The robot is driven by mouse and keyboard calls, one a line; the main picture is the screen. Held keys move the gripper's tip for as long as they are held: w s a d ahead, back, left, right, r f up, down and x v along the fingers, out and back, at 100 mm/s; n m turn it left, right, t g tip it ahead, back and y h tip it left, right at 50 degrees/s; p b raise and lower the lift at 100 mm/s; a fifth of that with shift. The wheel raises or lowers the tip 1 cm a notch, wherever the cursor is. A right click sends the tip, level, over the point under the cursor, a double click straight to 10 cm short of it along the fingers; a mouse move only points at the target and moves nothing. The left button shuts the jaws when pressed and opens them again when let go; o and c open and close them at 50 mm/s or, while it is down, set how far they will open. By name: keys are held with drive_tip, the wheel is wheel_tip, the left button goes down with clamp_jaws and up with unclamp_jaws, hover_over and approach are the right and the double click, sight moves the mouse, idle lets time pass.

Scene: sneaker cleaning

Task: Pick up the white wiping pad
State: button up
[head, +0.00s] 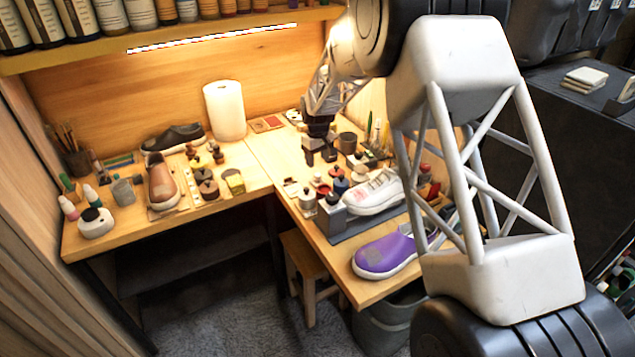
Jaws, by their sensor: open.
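My gripper (320,155) is open, fingers pointing down, above the right part of the wooden bench near the small pots. I see nothing between its fingers. A stack of off-white flat pads (586,77) lies on the dark surface at the far right, well apart from my gripper. My arm covers part of the bench's right side.
A white sneaker (374,194) sits on a grey stand (340,228), with a purple shoe (385,255) in front. Several small jars (338,186) crowd the bench below the gripper.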

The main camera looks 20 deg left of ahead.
sight(318, 175)
drive_tip(key=shift+f, duration=0.15)
drive_tip(key=shift+f, duration=1.15)
drive_tip(key=shift+f, duration=0.15)
drive_tip(key=shift+f, duration=2.5)
drive_tip(key=c, duration=1)
